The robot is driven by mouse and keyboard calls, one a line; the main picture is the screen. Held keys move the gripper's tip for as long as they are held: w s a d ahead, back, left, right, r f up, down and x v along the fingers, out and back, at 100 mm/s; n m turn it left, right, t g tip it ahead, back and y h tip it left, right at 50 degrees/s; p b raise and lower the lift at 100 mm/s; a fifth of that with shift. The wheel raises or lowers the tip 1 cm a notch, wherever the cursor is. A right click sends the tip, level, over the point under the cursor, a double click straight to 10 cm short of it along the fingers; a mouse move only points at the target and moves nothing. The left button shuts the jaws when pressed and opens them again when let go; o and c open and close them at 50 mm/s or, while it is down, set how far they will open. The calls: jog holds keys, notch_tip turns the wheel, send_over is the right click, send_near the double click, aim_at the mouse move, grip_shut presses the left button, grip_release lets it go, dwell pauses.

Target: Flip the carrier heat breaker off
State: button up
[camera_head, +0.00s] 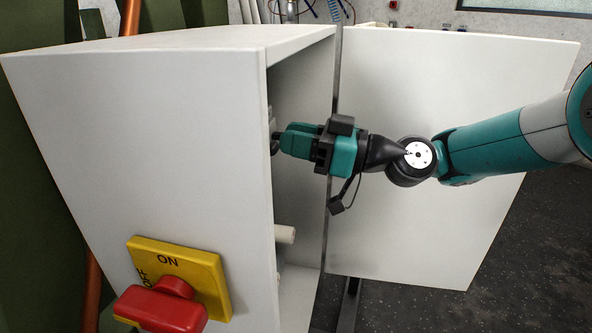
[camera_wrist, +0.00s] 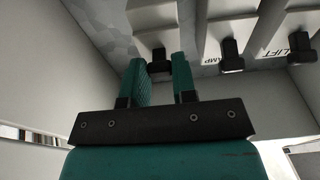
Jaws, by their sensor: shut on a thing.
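My gripper (camera_head: 280,140) reaches from the right into the open white cabinet (camera_head: 160,140), with its tips at the inner left side. In the wrist view, its two teal fingers (camera_wrist: 160,74) stand on either side of a black breaker lever (camera_wrist: 158,61) and are shut on it. That lever sits on a pale breaker, the leftmost of the row in the wrist view. Its label is not readable, so I cannot tell whether it is the carrier heat breaker. Two more black levers, the middle one (camera_wrist: 231,56) and the right one (camera_wrist: 300,50), are to its right.
Labels ending in "AMP" and reading "LIFT" show beside the other levers. The cabinet door (camera_head: 430,150) stands open behind my arm. A red rotary switch (camera_head: 162,306) on a yellow plate (camera_head: 205,270) is on the cabinet's outside. A pale peg (camera_head: 284,234) sticks out below my gripper.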

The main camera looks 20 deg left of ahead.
notch_tip(320, 180, down, 2)
jog(key=y+b, duration=0.4)
jog(key=b, duration=1.3)
jog(key=shift+a+f+g, duration=0.1)
jog(key=shift+a+g, duration=0.05)
jog(key=shift+g, duration=0.15)
jog(key=shift+a+y+b, duration=0.1)
jog(key=shift+y+b, duration=0.5)
jog(key=shift+b, duration=0.8)
jog(key=shift+r, duration=0.2)
jog(key=o, duration=0.9)
